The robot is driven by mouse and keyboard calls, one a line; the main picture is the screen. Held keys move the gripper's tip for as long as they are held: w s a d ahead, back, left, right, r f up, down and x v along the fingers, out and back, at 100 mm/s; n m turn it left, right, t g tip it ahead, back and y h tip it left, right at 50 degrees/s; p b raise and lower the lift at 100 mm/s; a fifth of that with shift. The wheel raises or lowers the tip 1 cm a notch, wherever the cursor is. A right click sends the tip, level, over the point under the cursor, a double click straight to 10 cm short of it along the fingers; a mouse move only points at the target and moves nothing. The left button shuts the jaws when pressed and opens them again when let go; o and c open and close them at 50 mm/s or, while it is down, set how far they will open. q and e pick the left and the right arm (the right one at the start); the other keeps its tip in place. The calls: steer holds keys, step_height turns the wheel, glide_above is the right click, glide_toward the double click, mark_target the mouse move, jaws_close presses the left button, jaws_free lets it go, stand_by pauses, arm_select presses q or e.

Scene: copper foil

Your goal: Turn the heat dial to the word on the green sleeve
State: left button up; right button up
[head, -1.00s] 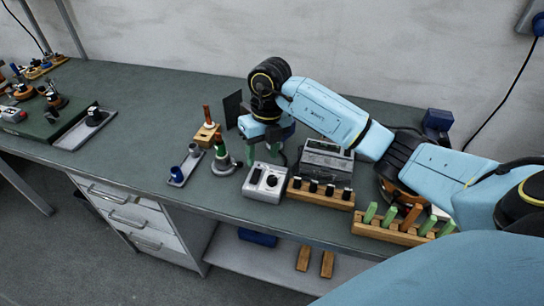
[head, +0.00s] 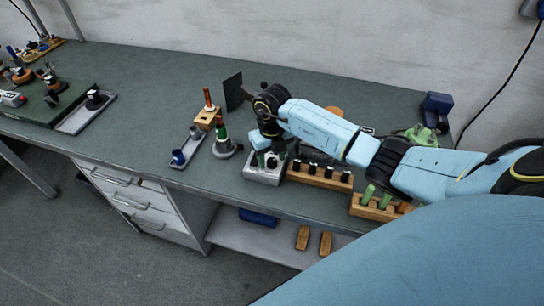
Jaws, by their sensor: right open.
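The white control box (head: 262,178) with the heat dial stands near the front edge of the bench. An iron with a green sleeve (head: 221,133) stands upright in a grey round holder (head: 225,149) to the left of the box. Any word on the sleeve is too small to read. My left gripper is not in view.
A wooden rack (head: 320,177) with black-topped items stands right of the box. Another wooden rack (head: 375,211) with green handles is further right, partly behind my arm.

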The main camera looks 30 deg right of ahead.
steer(key=shift+f, duration=0.2)
steer(key=c, duration=1)
